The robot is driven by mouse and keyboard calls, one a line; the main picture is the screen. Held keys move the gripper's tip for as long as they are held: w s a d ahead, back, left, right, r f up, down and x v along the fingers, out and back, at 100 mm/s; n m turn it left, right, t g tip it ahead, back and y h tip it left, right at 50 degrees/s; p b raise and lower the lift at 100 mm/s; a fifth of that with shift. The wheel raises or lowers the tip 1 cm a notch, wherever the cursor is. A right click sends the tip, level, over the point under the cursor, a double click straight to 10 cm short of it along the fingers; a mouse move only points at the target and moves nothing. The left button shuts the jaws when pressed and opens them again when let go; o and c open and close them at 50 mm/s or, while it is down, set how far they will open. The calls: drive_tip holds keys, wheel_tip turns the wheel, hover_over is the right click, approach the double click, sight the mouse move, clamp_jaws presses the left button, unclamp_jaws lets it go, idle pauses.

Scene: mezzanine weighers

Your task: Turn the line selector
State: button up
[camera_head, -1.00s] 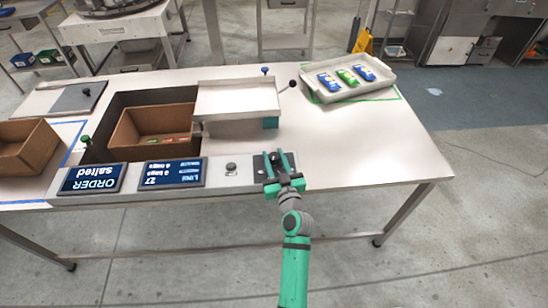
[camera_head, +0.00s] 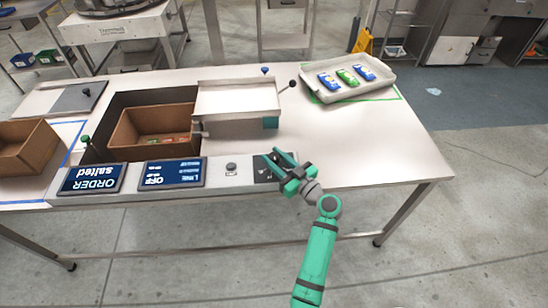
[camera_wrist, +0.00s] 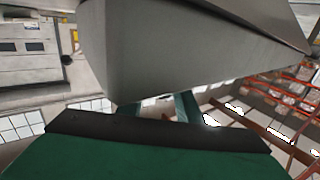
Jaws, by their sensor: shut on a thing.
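The line selector's dark panel (camera_head: 259,175) is at the right end of the grey console on the table's front edge. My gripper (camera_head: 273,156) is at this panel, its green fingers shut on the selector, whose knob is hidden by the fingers. The hand is tilted, with the wrist down to the right. In the wrist view the fingers (camera_wrist: 160,108) meet a large grey surface, and the knob cannot be made out. The line screen (camera_head: 170,173) on the console reads OFF. The order screen (camera_head: 92,179) reads "ORDER salted", upside down.
A round button (camera_head: 231,167) sits on the console left of the panel. Behind are a cardboard box (camera_head: 125,133) with small packets, a metal cover (camera_head: 238,98), and a white tray (camera_head: 325,95) of blue and green packets. The table's right side is clear.

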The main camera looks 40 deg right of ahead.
drive_tip(key=shift+n+g+y, duration=0.3)
drive_tip(key=shift+n+y, duration=0.7)
drive_tip(key=shift+y, duration=0.6)
drive_tip(key=o, duration=1)
drive_tip(key=shift+o, duration=0.2)
drive_tip(key=v, duration=1)
drive_tip(key=shift+s+d, duration=0.15)
drive_tip(key=shift+s, duration=0.15)
